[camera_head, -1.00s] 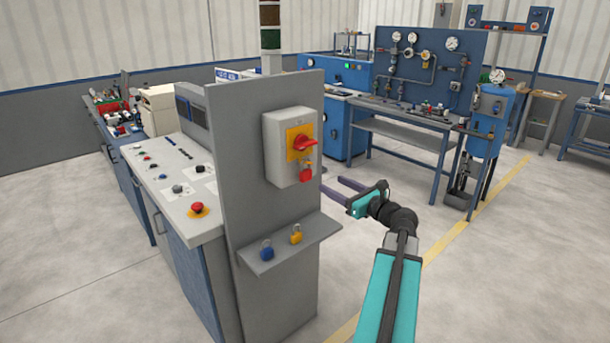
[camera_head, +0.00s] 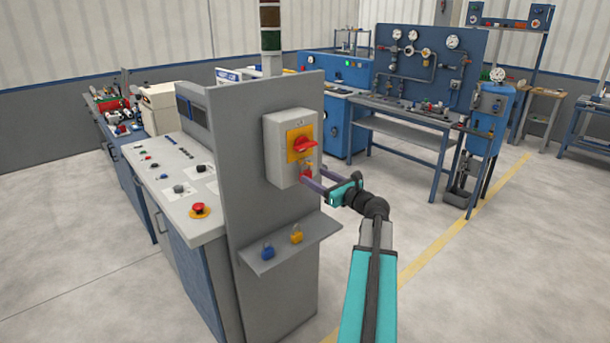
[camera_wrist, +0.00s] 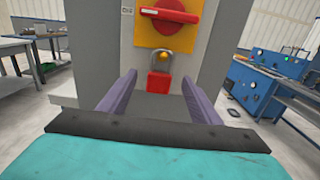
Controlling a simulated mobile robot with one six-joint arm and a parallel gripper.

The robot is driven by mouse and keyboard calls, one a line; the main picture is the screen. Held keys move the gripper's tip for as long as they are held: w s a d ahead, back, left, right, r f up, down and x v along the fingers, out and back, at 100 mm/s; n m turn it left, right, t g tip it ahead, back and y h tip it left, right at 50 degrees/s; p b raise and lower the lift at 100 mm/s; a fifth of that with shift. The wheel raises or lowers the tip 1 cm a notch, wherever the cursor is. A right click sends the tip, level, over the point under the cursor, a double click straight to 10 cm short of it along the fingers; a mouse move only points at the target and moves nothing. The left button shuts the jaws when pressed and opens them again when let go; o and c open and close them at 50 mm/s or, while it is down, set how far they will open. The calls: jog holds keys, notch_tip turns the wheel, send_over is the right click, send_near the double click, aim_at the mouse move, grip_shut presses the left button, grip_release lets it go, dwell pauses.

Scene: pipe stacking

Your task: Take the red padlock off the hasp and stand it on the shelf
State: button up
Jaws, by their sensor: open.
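The red padlock (camera_head: 306,174) hangs below the red switch handle on the grey switch box (camera_head: 279,152). In the wrist view the padlock (camera_wrist: 158,83) hangs upright by its grey shackle, with a small yellow-orange piece, apparently the hasp (camera_wrist: 164,56), at the shackle. My gripper (camera_head: 305,175) is open, its purple fingers reaching toward the padlock. In the wrist view my gripper (camera_wrist: 158,88) has one finger on each side of the padlock, with gaps visible. The shelf (camera_head: 290,249) is on the grey panel below the box.
A blue padlock (camera_head: 267,251) and a yellow padlock (camera_head: 296,236) stand on the shelf. The shelf's right end looks bare. A control desk (camera_head: 180,185) with buttons stands left of the panel.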

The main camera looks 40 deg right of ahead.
aim_at(308, 172)
dwell(0.3)
jog(key=shift+w+d+p, duration=0.15)
jog(key=shift+w+p, duration=0.45)
jog(key=shift+w, duration=0.7)
jog(key=shift+w+d+p, duration=0.1)
jog(key=shift+w+p, duration=0.5)
jog(key=shift+w, duration=0.7)
jog(key=c, duration=1.2)
jog(key=shift+r+b, duration=0.45)
jog(key=shift+r, duration=0.2)
jog(key=s+a+b, duration=0.1)
jog(key=s+b, duration=0.3)
jog(key=s, duration=1.4)
jog(key=shift+a, duration=0.15)
